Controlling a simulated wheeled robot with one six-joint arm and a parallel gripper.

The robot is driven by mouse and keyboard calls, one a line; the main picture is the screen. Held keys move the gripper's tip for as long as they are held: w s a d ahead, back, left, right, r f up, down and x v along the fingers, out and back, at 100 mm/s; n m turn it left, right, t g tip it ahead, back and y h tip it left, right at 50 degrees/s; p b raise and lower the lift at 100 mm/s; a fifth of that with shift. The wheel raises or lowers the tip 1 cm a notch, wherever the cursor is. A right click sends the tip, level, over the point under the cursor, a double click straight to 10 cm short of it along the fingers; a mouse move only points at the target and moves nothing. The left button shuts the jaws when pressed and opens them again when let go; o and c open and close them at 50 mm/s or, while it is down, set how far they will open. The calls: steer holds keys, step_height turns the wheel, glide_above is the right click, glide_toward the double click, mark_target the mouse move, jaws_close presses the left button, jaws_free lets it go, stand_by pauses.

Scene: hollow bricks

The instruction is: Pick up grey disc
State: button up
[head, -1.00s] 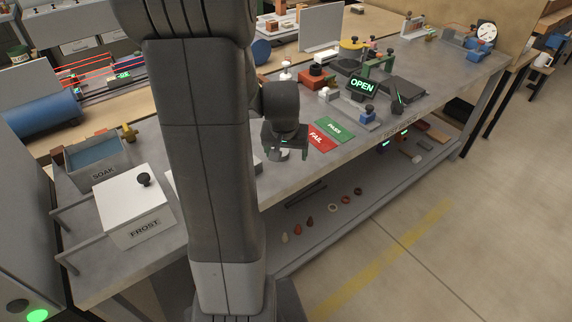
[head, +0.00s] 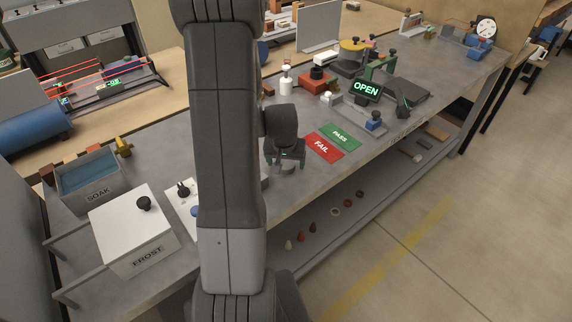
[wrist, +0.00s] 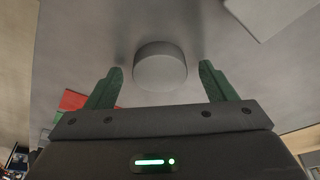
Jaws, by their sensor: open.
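The grey disc (wrist: 160,67) is a short, plain round piece standing on the grey bench top in the wrist view. My gripper (wrist: 161,74) is open, with one green finger to the left of the disc and one to the right. There is a gap on both sides, and the disc lies just beyond the fingertips. In the head view my gripper (head: 285,168) points down over the bench, left of the red FAIL card. I cannot make out the disc there; my gripper or arm seems to hide it.
The red FAIL card (head: 321,147) and green PASS card (head: 341,136) lie flat to the right. A white FROST box (head: 131,228) and SOAK tub (head: 96,195) stand at the left. A pale plate (wrist: 268,14) shows near the disc.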

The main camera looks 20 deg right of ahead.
steer(key=shift+c, duration=0.3)
steer(key=c, duration=1)
steer(key=shift+c, duration=0.2)
